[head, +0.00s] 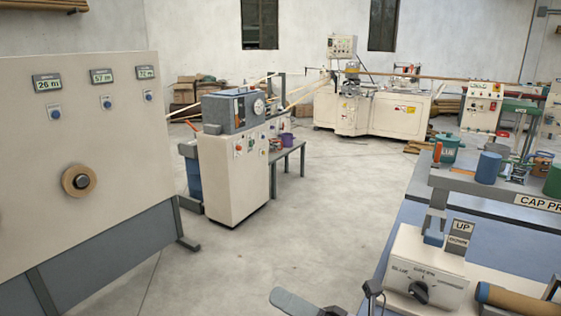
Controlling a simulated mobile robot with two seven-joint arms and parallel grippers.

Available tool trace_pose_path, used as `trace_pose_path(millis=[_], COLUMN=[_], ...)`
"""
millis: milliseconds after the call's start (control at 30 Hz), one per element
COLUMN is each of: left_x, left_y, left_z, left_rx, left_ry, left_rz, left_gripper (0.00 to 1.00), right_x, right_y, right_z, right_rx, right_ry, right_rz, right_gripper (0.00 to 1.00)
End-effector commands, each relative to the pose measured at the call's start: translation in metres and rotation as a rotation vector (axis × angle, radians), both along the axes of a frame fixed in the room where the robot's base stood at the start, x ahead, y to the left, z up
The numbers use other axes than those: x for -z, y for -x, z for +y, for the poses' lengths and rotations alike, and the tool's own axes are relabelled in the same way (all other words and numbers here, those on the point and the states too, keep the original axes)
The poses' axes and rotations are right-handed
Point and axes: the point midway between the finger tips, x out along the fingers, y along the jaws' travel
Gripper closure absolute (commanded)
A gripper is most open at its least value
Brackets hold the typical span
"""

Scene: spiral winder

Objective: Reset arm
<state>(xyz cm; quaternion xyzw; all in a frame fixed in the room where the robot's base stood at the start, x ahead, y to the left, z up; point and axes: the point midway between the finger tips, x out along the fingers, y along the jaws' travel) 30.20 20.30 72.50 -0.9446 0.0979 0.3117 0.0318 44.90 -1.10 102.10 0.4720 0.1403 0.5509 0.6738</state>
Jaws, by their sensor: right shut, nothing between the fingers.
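My left gripper is out of view.
The box has a black knob (419,292) and an UP/DOWN switch (434,238). A brown tube (515,300) lies at the lower right. A cream panel (85,130) with a tape roll (79,181) stands left. A winding machine (235,175) stands behind. The middle floor is clear.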

Motion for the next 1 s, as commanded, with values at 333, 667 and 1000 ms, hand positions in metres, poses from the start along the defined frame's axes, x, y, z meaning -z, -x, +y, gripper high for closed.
trace_pose_path(millis=[333, 667, 1000], left_x=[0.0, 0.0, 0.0], left_y=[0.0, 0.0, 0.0], left_z=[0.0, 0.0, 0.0], left_rx=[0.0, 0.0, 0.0], left_ry=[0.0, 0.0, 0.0], left_rz=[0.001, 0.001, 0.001], left_gripper=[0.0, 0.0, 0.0], right_x=[0.107, 0.248, 0.297], right_y=[-0.003, 0.085, 0.148], right_z=[-0.085, -0.166, -0.192], right_rx=[0.31, 0.658, 0.831], right_ry=[-0.57, -1.131, -1.39], right_rz=[0.929, 1.672, 1.929], right_gripper=[1.0, 1.0, 1.0])
